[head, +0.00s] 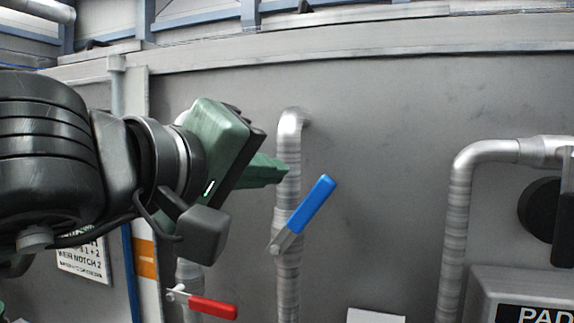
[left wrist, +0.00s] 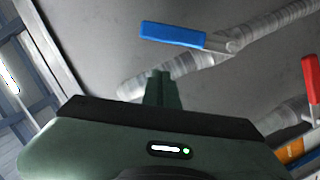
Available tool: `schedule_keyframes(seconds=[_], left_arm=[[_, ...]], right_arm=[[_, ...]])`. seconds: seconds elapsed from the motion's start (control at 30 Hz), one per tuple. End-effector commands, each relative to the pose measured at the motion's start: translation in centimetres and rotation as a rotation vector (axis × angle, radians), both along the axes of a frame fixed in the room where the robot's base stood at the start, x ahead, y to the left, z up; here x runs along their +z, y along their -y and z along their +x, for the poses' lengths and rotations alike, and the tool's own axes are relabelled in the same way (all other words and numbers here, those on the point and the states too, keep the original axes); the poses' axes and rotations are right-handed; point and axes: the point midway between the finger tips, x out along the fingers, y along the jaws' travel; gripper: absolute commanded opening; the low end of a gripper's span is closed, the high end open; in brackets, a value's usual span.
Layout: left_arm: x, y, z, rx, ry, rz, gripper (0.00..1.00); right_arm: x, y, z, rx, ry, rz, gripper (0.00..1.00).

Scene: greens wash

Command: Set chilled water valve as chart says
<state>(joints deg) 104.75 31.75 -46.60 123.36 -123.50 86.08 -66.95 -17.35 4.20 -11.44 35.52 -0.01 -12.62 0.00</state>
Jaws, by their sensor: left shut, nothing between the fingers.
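A blue valve lever (head: 313,204) sits on a vertical silver pipe (head: 289,285), slanting up to the right from its pivot. In the left wrist view the blue lever (left wrist: 172,34) lies beyond my fingers. My left gripper (head: 284,172) is shut and empty, its green fingers in front of or beside the pipe, just above and left of the blue lever; I cannot tell if they touch the pipe. The left wrist view shows the closed fingers (left wrist: 161,77) apart from the lever. A white sign (head: 84,262), partly hidden by my arm, has text including "WEIR NOTCH 2".
A red lever (head: 212,308) on another pipe lies lower left, nearly horizontal. A bent silver pipe (head: 456,215) and a grey box labelled "PAD" (head: 530,290) stand at right. A white card (head: 376,315) shows at the bottom edge. The wall right of the blue lever is clear.

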Motion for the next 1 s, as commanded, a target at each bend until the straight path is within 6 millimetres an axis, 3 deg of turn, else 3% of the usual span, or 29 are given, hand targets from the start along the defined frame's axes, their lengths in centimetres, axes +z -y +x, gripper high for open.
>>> schedule_keyframes(seconds=[0.2,0.6,1.0], left_arm=[[-1.3,2.0,-0.8,-0.004,0.002,0.002,0.0],[-1.7,2.3,-0.9,-0.002,0.001,0.0,0.0],[-2.5,3.6,-1.4,-0.001,0.053,0.152,0.0]], right_arm=[[1.4,0.0,0.1,0.0,0.001,-0.001,0.71],[1.4,0.6,0.3,0.001,0.003,-0.007,0.71],[-2.2,0.7,0.3,0.002,0.004,-0.009,0.71]])
